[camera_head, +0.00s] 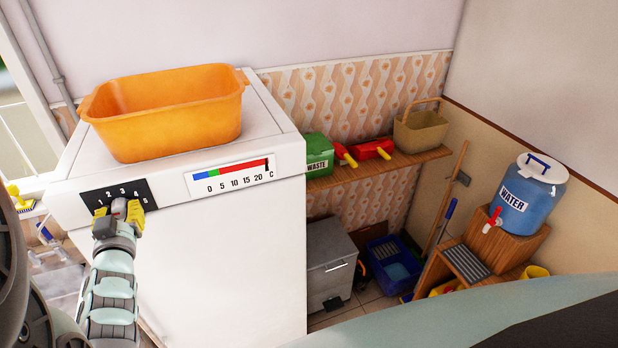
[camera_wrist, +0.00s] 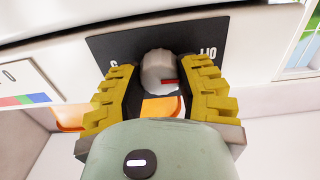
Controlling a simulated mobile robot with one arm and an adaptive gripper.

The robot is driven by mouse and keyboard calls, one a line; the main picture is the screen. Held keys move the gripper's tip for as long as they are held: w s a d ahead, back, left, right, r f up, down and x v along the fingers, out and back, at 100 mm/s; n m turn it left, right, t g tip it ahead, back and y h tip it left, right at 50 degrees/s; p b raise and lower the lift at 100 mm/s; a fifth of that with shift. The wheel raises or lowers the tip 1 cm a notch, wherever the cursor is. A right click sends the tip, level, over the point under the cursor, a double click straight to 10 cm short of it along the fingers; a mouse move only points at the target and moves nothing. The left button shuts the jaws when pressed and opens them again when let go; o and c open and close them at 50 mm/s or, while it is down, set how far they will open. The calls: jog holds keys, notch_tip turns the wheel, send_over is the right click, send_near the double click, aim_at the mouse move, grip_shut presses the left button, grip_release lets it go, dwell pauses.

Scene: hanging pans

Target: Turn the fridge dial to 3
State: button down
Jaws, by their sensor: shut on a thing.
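The white fridge (camera_head: 225,260) stands at the left in the head view. Its black dial panel (camera_head: 98,196) carries white numbers 1 to 5 in an arc. The round grey dial (camera_wrist: 157,68) sits on this panel, with a red mark at its lower right in the wrist view. My gripper (camera_head: 119,211) is at the panel, its yellow fingers shut on the dial from either side. In the wrist view the fingers (camera_wrist: 157,82) flank the dial and hide part of the panel's numbers. I cannot tell exactly which number the dial points to.
An orange tub (camera_head: 180,120) sits on the fridge top. A temperature strip (camera_head: 232,175) is right of the dial panel. A wooden shelf (camera_head: 390,162) holds a green box (camera_head: 318,153) and a basket (camera_head: 421,132). A blue water container (camera_head: 527,196) stands at the right.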

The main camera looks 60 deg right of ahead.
jog(key=m+b, duration=0.5)
jog(key=b, duration=0.1)
jog(key=shift+s+d+f+m, duration=0.1)
jog(key=shift+d+f+m, duration=0.1)
jog(key=shift+m, duration=0.2)
jog(key=m+b, duration=0.7)
jog(key=m, duration=0.3)
jog(key=shift+r+m+b, duration=0.2)
jog(key=shift+m+b, duration=0.15)
jog(key=shift+m, duration=0.05)
jog(key=m, duration=0.4)
jog(key=shift+m+p, duration=0.3)
jog(key=shift+m, duration=0.1)
jog(key=c, duration=0.5)
grip_release()
jog(key=shift+a, duration=0.15)
